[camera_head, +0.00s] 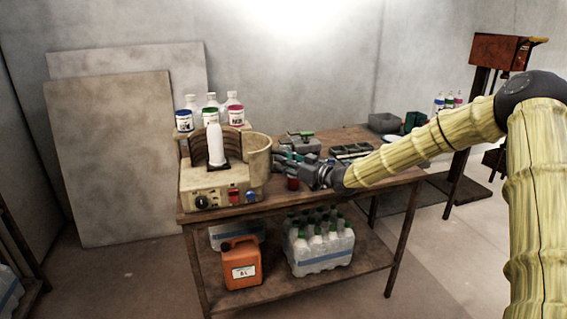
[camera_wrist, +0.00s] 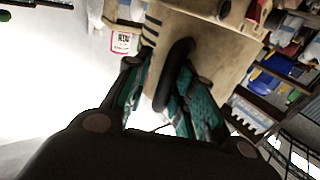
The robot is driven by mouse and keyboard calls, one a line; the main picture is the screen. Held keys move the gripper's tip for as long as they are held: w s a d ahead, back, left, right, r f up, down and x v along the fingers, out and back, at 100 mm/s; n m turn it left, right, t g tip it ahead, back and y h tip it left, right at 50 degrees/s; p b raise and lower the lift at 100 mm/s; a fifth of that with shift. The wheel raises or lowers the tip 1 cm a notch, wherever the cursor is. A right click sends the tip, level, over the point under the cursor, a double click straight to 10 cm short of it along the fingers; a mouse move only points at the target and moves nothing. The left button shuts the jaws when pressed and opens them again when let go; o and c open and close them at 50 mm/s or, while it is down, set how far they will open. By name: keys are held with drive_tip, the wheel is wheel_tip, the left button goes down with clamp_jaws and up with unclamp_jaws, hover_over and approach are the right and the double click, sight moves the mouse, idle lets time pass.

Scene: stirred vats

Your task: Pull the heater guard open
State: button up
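The heater (camera_head: 222,190) is a beige unit with knobs on its front, at the left end of the wooden bench. A white bottle (camera_head: 215,146) stands upright in it, visible from the front. The beige curved heater guard (camera_head: 258,158) stands at the right of the bottle; its wall (camera_wrist: 210,42) fills the upper middle of the wrist view. A black bar handle (camera_wrist: 174,72) is on the guard. My gripper (camera_head: 279,160) is just right of the guard. In the wrist view its teal fingers (camera_wrist: 160,92) are apart, with the handle between them and a gap beside the left finger.
Lidded bottles (camera_head: 209,116) stand behind the heater. A small red container (camera_head: 293,183) is under my gripper, and green-and-grey trays (camera_head: 350,151) lie to the right. An orange canister (camera_head: 242,264) and packed bottles (camera_head: 322,250) are on the lower shelf. The floor before the bench is clear.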

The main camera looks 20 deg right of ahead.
drive_tip(key=shift+s+r, duration=0.1)
drive_tip(key=shift+r, duration=0.05)
drive_tip(key=v, duration=1.1)
drive_tip(key=shift+s+d, duration=0.25)
drive_tip(key=shift+s, duration=0.05)
drive_tip(key=shift+f, duration=0.2)
